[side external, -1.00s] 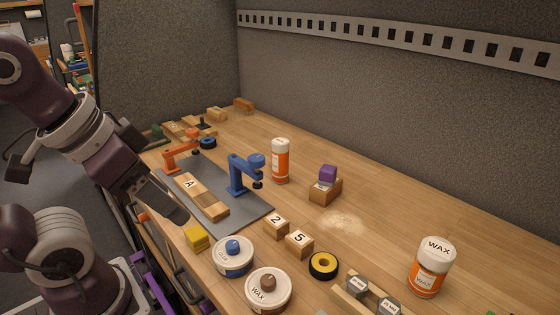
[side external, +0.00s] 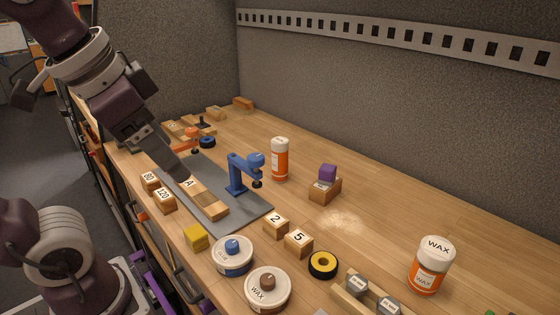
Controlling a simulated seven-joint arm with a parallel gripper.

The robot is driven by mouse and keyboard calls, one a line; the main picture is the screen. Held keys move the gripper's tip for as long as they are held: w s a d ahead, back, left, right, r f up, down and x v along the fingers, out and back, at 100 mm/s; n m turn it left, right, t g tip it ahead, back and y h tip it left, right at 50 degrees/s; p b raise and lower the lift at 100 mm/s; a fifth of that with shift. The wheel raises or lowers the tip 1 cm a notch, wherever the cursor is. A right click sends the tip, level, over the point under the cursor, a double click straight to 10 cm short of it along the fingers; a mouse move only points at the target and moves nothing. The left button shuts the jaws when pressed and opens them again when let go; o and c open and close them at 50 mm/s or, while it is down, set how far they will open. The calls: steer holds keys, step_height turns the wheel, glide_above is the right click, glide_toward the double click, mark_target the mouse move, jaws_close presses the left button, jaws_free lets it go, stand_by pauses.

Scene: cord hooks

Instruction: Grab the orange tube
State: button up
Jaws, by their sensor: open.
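Two orange tubes with white tops stand upright on the bench. One tube (side external: 280,160) is near the middle, behind the blue clamp. The other tube (side external: 427,277), marked WAX, is at the right. My gripper (side external: 180,170) is at the left, over the grey mat near the wooden strip marked A. It is open, though its finger gap is hard to see from this side. It is apart from both tubes, and the blue clamp (side external: 240,172) stands between it and the middle tube.
The grey mat (side external: 245,212) holds the wooden strip (side external: 208,203). An orange clamp (side external: 192,135) is partly hidden behind my gripper. Number blocks (side external: 276,226), round tins (side external: 233,262) and a tape roll (side external: 323,265) line the front.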

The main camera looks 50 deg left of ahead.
steer(key=w+a+r+m+g+y, duration=0.1)
steer(key=w+a+m+y, duration=0.3)
steer(key=w, duration=0.4)
steer(key=w+a+m+y, duration=0.1)
steer(key=w+a+m, duration=0.45)
steer(key=w, duration=0.25)
steer(key=m+t+y, duration=0.1)
steer(key=m+y, duration=0.5)
steer(key=m, duration=0.5)
glide_above(284, 165)
steer(key=d, duration=0.1)
step_height(284, 165, down, 2)
steer(key=shift+m+y, duration=0.25)
steer(key=shift+y, duration=0.05)
steer(key=f, duration=2.2)
steer(key=shift+s, duration=0.3)
steer(key=x, duration=0.6)
steer(key=shift+w+a+f, duration=0.1)
steer(key=shift+a+f, duration=0.2)
steer(key=shift+a, duration=0.05)
steer(key=c, duration=1.4)
jaws_close()
steer(key=shift+r, duration=0.1)
